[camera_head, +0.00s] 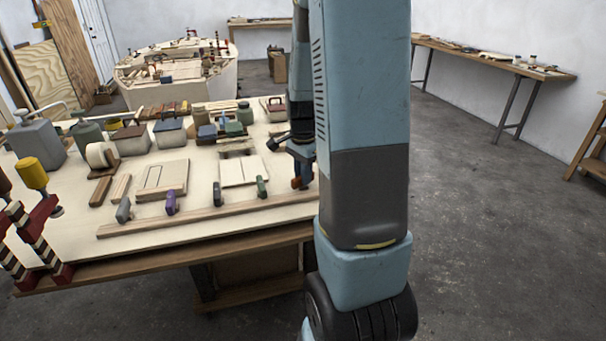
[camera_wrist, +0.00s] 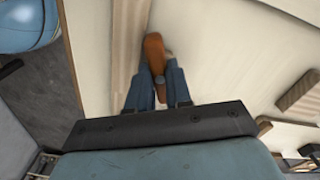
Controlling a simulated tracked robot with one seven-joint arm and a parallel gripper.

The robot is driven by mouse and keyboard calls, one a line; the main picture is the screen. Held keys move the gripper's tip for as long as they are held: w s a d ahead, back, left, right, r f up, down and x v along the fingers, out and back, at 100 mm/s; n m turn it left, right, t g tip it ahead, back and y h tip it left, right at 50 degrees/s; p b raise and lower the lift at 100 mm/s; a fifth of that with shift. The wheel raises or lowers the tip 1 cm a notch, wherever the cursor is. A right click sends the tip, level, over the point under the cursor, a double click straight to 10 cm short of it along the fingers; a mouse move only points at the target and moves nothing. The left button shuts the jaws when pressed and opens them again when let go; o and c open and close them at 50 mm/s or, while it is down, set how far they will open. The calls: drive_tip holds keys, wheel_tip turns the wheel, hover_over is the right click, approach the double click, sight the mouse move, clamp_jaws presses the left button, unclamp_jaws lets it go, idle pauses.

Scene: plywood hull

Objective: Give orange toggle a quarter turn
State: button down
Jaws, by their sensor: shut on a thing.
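The orange toggle (camera_wrist: 153,48) shows in the wrist view between the two blue fingers of my gripper (camera_wrist: 159,76). The fingers are shut on it, and its rounded orange end sticks out beyond them. It lies roughly lengthwise in the picture, beside a long wooden strip. In the head view, a small orange part of the toggle (camera_head: 296,183) shows at the right end of the strip, under my gripper (camera_head: 303,163). My arm hides the area just right of it.
Along the wooden strip (camera_head: 215,212) stand a grey toggle (camera_head: 123,211), a purple toggle (camera_head: 171,203) and a green toggle (camera_head: 262,188). Behind them lie flat wooden panels (camera_head: 162,177) and several jars and blocks. A yellow-topped piece (camera_head: 33,174) stands at far left.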

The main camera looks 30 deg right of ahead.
drive_tip(key=n, duration=0.6)
drive_tip(key=shift+w, duration=0.1)
drive_tip(key=n, duration=0.6)
drive_tip(key=shift+n, duration=0.3)
idle(0.3)
drive_tip(key=c, duration=1)
unclamp_jaws()
drive_tip(key=shift+c, duration=0.2)
drive_tip(key=shift+r, duration=0.15)
wheel_tip(320, 180, up, 14)
drive_tip(key=shift+f, duration=0.25)
